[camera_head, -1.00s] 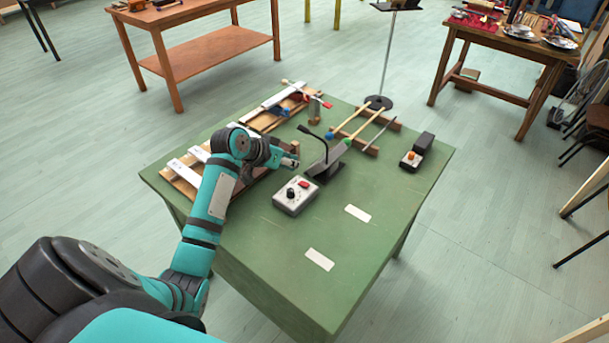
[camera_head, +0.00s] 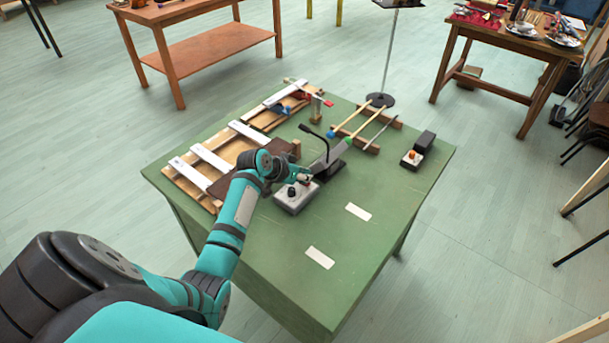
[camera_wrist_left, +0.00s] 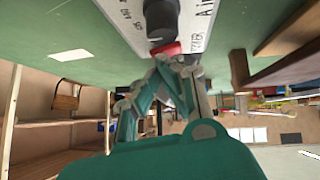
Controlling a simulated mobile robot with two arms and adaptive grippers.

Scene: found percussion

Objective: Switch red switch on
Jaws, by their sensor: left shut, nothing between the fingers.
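A grey and white control box (camera_head: 289,204) with a black knob (camera_head: 291,191) stands on the green table (camera_head: 365,245). In the left wrist view, the red switch (camera_wrist_left: 166,49) shows beside the black knob (camera_wrist_left: 161,20) on the box's white lettered face (camera_wrist_left: 197,25). My left gripper (camera_head: 305,178) is over the far side of the box and mostly covers the switch in the head view. It is shut and empty. In the wrist view, the left gripper's tips (camera_wrist_left: 176,62) are right at the red switch. I cannot tell whether they touch it, or its position.
A black desk microphone (camera_head: 322,150) stands just behind the box. Wooden bars with white strips (camera_head: 212,157) lie to the left. A small box with an orange button (camera_head: 412,157) is at the right. The front right of the table is clear except for two white labels (camera_head: 320,257).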

